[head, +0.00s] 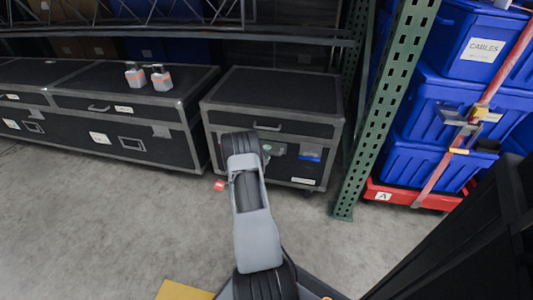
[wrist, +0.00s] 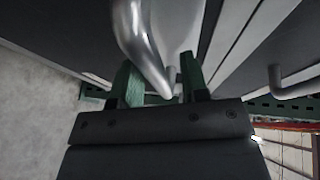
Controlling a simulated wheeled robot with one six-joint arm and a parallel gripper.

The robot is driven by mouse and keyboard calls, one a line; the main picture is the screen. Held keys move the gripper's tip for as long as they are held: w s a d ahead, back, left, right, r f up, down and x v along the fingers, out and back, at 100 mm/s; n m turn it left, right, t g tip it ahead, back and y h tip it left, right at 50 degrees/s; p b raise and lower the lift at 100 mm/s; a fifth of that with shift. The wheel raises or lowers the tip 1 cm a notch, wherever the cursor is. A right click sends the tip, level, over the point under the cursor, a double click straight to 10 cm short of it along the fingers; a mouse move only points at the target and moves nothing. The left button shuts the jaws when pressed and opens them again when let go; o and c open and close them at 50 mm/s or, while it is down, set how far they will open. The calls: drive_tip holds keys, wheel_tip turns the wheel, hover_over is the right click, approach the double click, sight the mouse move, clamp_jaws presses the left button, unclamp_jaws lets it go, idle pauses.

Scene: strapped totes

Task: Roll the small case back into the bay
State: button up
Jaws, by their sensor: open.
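The small case (head: 272,98) is black with grey metal edges and stands upright on the floor, between the long cases and a green rack post. A handle (head: 267,127) shows on its front. My arm reaches to the left part of that front, and my gripper is mostly hidden behind my wrist in the head view. In the wrist view my gripper (wrist: 157,66) is open, with green-padded fingers on either side of a curved metal handle (wrist: 135,30). I cannot tell whether the fingers touch it. Another grey handle (wrist: 294,88) is at right.
Long black cases (head: 120,125) stand close at left, with two small grey-and-orange items (head: 160,77) on top. The green post (head: 385,110) is close at right, beside strapped blue totes (head: 437,100) on a red base (head: 412,197). A red item (head: 220,185) lies on the floor. Floor at front left is clear.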

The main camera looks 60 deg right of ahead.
drive_tip(key=a+r+p, duration=0.2)
drive_tip(key=a+p, duration=0.2)
drive_tip(key=a, duration=0.9)
drive_tip(key=shift+w+r, duration=0.15)
drive_tip(key=shift+r, duration=0.15)
drive_tip(key=s+a+r+m+g+y+p, duration=0.15)
drive_tip(key=a+r+m+p, duration=0.35)
drive_tip(key=r, duration=0.5)
drive_tip(key=a+r+m+g+y+p, duration=0.1)
drive_tip(key=a+r+m+y+p, duration=0.15)
drive_tip(key=r+m+p, duration=0.55)
drive_tip(key=s+a+r+m+g+y+p, duration=0.15)
drive_tip(key=a+r+m, duration=0.25)
drive_tip(key=r, duration=0.9)
drive_tip(key=s+a+r+m+t+y+p, duration=0.2)
drive_tip(key=a+r+m+y+p, duration=0.1)
drive_tip(key=a+r+m+p, duration=0.3)
drive_tip(key=s+a+r+m+t+y+p, duration=0.3)
drive_tip(key=a+r+m+p, duration=0.3)
drive_tip(key=a+r, duration=0.5)
drive_tip(key=s+a+r+m+t+y+p, duration=0.2)
drive_tip(key=a+r+m+p, duration=0.4)
drive_tip(key=a+r, duration=0.3)
drive_tip(key=s+a+m+y, duration=0.1)
drive_tip(key=y, duration=0.1)
drive_tip(key=shift+s+r+m+t+y, duration=0.2)
drive_tip(key=shift+s+m+t+y, duration=0.05)
drive_tip(key=shift+m+t+y, duration=0.15)
drive_tip(key=shift+d, duration=0.1)
